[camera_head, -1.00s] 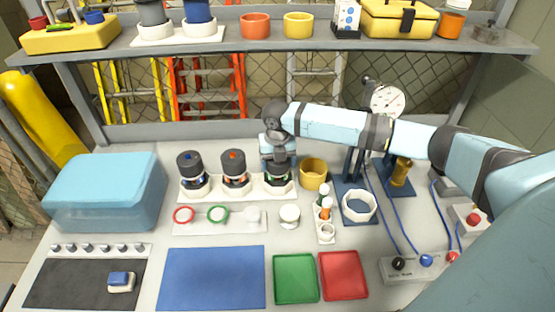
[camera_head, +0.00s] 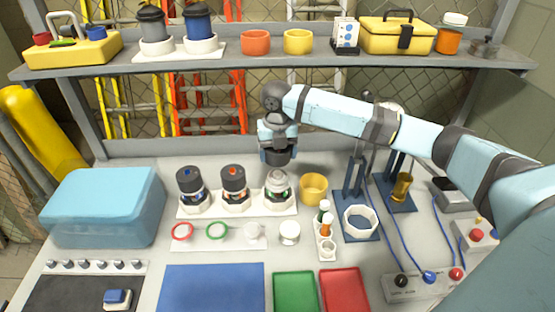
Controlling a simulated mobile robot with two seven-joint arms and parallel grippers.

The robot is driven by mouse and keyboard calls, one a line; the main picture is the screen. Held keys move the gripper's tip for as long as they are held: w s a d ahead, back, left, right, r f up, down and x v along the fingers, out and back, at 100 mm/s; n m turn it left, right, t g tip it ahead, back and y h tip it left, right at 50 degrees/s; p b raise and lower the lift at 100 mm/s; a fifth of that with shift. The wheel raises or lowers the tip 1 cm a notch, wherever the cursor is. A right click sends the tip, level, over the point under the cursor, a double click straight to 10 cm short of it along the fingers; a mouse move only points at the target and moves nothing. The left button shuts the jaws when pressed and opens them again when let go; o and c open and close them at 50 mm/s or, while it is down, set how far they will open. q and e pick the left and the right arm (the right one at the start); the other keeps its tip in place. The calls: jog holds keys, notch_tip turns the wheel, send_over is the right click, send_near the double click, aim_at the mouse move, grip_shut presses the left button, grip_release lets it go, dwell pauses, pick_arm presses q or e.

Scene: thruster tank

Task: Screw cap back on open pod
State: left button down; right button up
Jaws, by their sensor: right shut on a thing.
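Three pods stand in a white rack (camera_head: 254,209). The left pod (camera_head: 191,187) has a dark cap with a blue dot, and the middle pod (camera_head: 234,184) has a dark cap with a red dot. The right pod (camera_head: 278,184) is open, with a pale grey top showing. My right gripper (camera_head: 278,149) is directly above the open pod, pointing down. It is shut on a dark cap (camera_head: 277,159), held a little above the pod with a small gap. The fingertips are partly hidden by the wrist. My left gripper is not in view.
A strip holds a red ring (camera_head: 182,231), a green ring (camera_head: 216,230) and a white piece (camera_head: 253,231). A blue box (camera_head: 103,208) is at left.

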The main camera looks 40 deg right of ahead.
aim_at(278, 173)
jog(key=shift+g+y, duration=0.3)
jog(key=shift+g, duration=0.2)
jog(key=shift+w+d+f, duration=0.1)
jog(key=shift+f, duration=1.1)
jog(key=shift+w+d+f, duration=0.1)
jog(key=shift+f, duration=1.1)
jog(key=shift+f+p, duration=0.3)
jog(key=shift+f, duration=0.75)
jog(key=o, duration=1)
jog(key=shift+w+d+r+b, duration=0.1)
jog(key=shift+w+r+b, duration=0.05)
jog(key=shift+r, duration=1.1)
jog(key=shift+w+d+r+b, duration=0.1)
jog(key=shift+w+r, duration=0.05)
jog(key=shift+r, duration=1.1)
jog(key=shift+w+r+b, duration=0.15)
jog(key=shift+r, duration=1.1)
